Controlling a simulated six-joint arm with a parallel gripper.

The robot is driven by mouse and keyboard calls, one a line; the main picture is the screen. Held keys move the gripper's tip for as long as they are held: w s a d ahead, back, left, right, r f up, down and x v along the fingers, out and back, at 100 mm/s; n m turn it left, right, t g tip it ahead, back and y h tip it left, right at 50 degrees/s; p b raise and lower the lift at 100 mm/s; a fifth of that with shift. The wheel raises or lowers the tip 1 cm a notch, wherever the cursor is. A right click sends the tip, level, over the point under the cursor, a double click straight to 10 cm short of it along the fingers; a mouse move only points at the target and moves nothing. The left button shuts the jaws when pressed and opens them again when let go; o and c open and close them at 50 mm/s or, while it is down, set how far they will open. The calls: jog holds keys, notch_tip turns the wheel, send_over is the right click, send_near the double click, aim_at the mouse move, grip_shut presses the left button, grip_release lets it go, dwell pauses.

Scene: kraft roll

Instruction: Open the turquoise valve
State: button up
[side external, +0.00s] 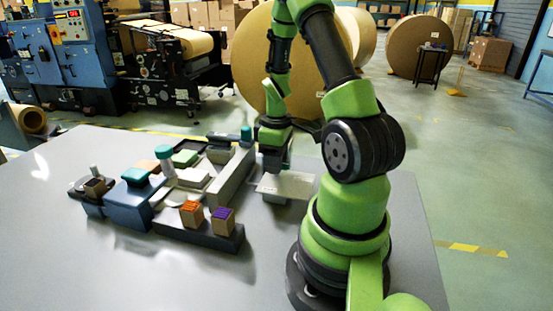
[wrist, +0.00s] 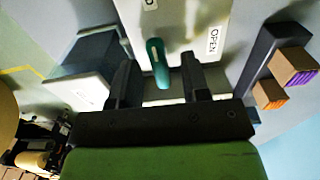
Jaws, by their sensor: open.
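In the wrist view the turquoise valve handle (wrist: 157,62) lies against a white panel (wrist: 183,22), between my gripper's two dark fingers. My gripper (wrist: 157,80) is open, with a visible gap on each side of the handle. A label reading OPEN (wrist: 213,40) is on the panel to the right of the handle; another label at the top edge is cut off. In the side view my gripper (side external: 273,168) points down beside the upright grey panel (side external: 231,177). The valve handle cannot be made out clearly there.
A blue box (side external: 127,200) and several small fixtures stand left of the panel. A pale plate (side external: 287,187) lies near my gripper. The front-left table (side external: 70,265) is clear.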

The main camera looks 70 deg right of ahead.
grip_shut()
jog(key=shift+m, duration=0.3)
jog(key=m, duration=0.3)
jog(key=shift+m, duration=0.4)
jog(key=m, duration=0.4)
jog(key=shift+m, duration=0.3)
jog(key=m, duration=0.4)
jog(key=shift+m, duration=2.5)
grip_release()
